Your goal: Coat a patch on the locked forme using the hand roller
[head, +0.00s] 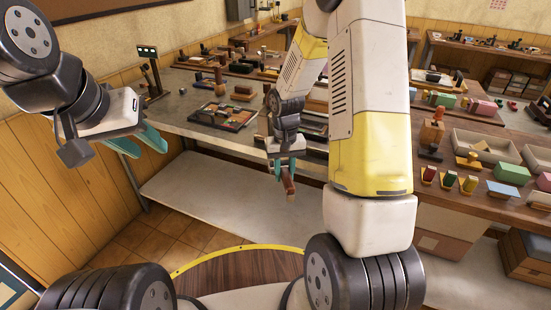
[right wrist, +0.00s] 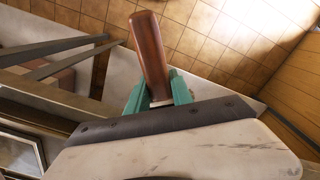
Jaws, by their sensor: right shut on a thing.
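My right gripper (head: 284,163) hangs in front of the table's front edge, shut on a brown wooden piece that looks like the hand roller (head: 290,186). In the right wrist view, the roller's (right wrist: 152,55) rounded wooden part sticks out past the teal fingers (right wrist: 160,93); the rest is hidden by the gripper. What looks like the locked forme (head: 209,118), a dark frame with coloured blocks, lies flat on the grey table, left of and beyond the right gripper. The roller is apart from it. My left gripper (head: 140,141) is open and empty at the left, in front of the table.
The grey table (head: 175,112) has bare room left of the forme. A dark stand (head: 152,72) rises at its far left. The right bench holds wooden trays (head: 485,146), coloured blocks and a stamp-like tool (head: 432,132). A pale lower shelf (head: 220,195) runs beneath the table.

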